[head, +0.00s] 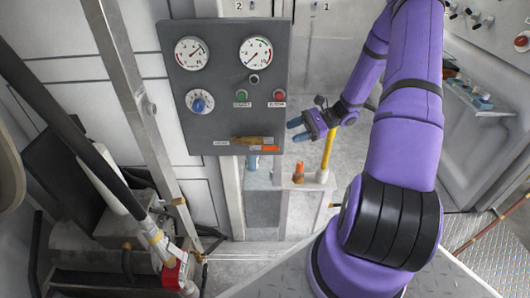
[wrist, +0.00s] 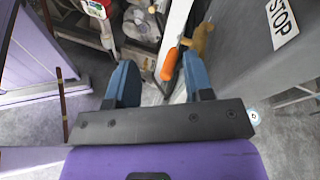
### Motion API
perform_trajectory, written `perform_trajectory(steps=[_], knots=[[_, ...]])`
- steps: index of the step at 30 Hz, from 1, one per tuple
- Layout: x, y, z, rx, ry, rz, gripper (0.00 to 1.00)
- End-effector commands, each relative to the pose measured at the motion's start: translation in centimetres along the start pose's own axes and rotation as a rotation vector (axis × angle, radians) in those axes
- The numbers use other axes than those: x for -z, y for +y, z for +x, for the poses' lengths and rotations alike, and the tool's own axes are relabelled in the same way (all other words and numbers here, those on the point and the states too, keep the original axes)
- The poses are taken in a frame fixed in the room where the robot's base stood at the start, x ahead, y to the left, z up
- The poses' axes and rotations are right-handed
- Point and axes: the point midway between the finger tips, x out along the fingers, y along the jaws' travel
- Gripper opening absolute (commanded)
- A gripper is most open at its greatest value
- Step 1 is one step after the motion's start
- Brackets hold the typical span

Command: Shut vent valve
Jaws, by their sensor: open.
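The vent valve is most likely the brass valve (head: 250,139) at the bottom edge of the dark grey panel (head: 228,118). Its orange lever (head: 262,149) lies roughly level along the panel's lower edge. In the wrist view the brass body (wrist: 203,40) shows at upper right, with the orange lever (wrist: 170,64) between the finger lines. My gripper (head: 297,130) is open and empty, with blue fingers, just right of the panel's lower right corner. In the wrist view my gripper (wrist: 159,75) has its fingers spread, the right one close to the lever. Contact cannot be told.
The panel carries two gauges (head: 190,53), a blue knob (head: 200,101), a green button (head: 242,94) and a red button (head: 279,94). An orange-topped bottle (head: 298,174) stands below my gripper. A metal post (head: 135,90) and hose gear stand left.

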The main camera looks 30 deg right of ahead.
Motion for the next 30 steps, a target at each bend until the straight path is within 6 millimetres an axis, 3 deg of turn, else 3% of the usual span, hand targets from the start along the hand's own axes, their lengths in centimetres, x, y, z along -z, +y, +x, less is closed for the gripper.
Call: perform_trajectory(steps=[6,12,20,30], knots=[[4.8,1.3,-1.2,0.184,-0.084,0.110,0.47],[7.6,2.1,-1.9,0.301,-0.132,0.170,0.47],[8.1,2.0,-1.0,0.328,-0.145,0.182,0.47],[7.5,0.1,4.3,0.325,-0.145,0.182,0.47]])
